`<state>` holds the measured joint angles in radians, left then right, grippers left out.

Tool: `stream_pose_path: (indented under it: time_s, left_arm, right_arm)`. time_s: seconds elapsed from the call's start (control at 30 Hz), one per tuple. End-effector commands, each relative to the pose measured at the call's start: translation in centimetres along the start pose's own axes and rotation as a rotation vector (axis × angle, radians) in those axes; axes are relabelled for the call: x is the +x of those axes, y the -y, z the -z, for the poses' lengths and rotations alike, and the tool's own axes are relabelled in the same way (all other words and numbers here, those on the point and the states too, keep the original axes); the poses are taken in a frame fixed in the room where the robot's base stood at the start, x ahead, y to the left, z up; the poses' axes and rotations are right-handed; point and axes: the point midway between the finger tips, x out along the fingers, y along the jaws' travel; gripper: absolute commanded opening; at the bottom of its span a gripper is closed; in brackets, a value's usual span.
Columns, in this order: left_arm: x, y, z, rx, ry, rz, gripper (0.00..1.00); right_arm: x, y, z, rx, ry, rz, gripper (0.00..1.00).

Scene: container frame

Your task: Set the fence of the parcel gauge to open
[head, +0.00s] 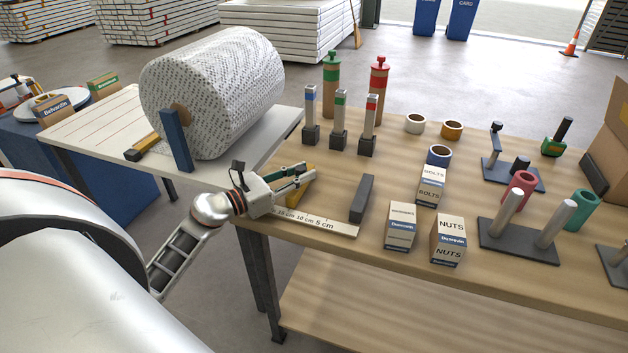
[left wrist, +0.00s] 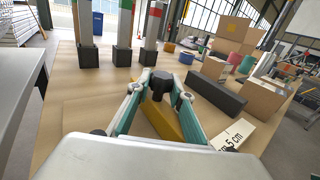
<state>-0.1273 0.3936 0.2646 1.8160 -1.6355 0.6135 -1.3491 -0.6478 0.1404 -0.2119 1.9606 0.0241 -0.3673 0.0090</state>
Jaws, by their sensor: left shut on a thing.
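The parcel gauge lies at the near left edge of the wooden table. It has a cream scale (head: 335,228) marked 15, 10 and 5 cm, and a dark grey stop block (head: 362,198) at its right end. Its yellow fence (head: 297,197) stands near the high-number end, well apart from the block. In the left wrist view, a black knob (left wrist: 162,78) sits on the yellow fence (left wrist: 162,122). My left gripper (head: 310,175) is shut on this knob, its fingertips on both sides. The gripper hides part of the fence in the head view. My right gripper is not in view.
Small boxes (head: 401,226) stand right of the gauge. Stamp-like posts (head: 339,127) and red and green bottles (head: 378,95) stand behind it. A side table with a big wrapped roll (head: 215,90) is at the left. The wood between gauge and posts is clear.

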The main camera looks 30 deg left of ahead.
Motion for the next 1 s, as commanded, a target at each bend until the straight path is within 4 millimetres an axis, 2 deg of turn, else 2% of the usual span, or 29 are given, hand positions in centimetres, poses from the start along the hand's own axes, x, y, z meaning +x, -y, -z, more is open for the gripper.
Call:
stream_pose_path:
  time_s: [0.03,0.2,0.3,0.5,0.83,0.87,0.9,1.0]
  left_arm:
    - [-0.8,-1.2,0.8,0.006,-0.006,-0.003,0.0]
    - [-2.8,-4.2,0.9,0.005,-0.007,-0.004,0.0]
    - [-3.8,-5.7,0.8,0.003,-0.007,-0.004,0.0]
    - [-4.7,-7.1,0.3,0.002,-0.003,-0.003,0.0]
    - [-4.9,-7.4,-0.1,0.003,0.0,-0.006,0.0]
    - [-4.9,-7.5,-0.1,0.003,0.0,-0.006,0.26]
    - [-4.9,-7.5,-0.1,0.003,0.0,-0.006,0.37]
    - [-4.9,-7.4,-0.1,0.002,0.0,-0.005,0.39]
  right_arm:
    - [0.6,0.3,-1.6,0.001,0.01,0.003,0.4]
    - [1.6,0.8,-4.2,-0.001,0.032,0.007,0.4]
    - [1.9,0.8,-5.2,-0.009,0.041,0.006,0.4]
    - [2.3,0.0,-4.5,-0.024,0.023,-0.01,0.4]
    - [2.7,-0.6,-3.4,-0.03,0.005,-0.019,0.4]
    - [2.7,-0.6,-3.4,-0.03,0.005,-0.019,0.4]
    - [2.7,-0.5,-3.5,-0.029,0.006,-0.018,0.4]
    - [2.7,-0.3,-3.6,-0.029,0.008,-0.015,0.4]
